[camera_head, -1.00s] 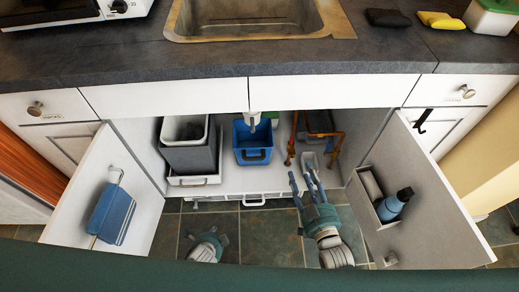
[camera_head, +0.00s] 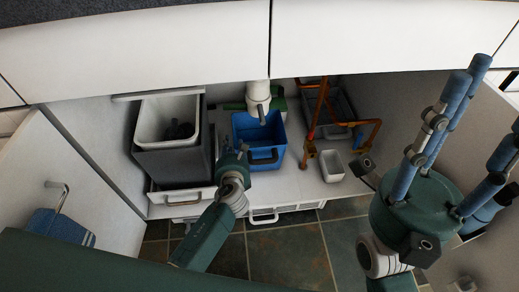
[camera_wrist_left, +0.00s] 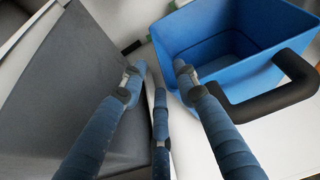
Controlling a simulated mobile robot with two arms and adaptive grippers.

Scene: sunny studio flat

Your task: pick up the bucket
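The blue bucket (camera_head: 276,133) with a black handle stands upright on the white cabinet floor under the sink. It fills the upper right of the left wrist view (camera_wrist_left: 225,93), its handle facing me. My left gripper (camera_head: 238,158) is at the bucket's left front side. In the left wrist view its blue fingers (camera_wrist_left: 158,72) are spread, with nothing between them; one fingertip is close to the bucket's wall, and I cannot tell whether it touches. My right gripper (camera_head: 488,112) is raised at the right, its fingers spread and empty.
A grey bin (camera_head: 172,165) stands close left of the left gripper. A white drain pipe (camera_head: 258,93) hangs over the bucket. Orange pipes (camera_head: 310,150) and a small white container (camera_head: 331,166) are to the right. Open cabinet doors flank both sides.

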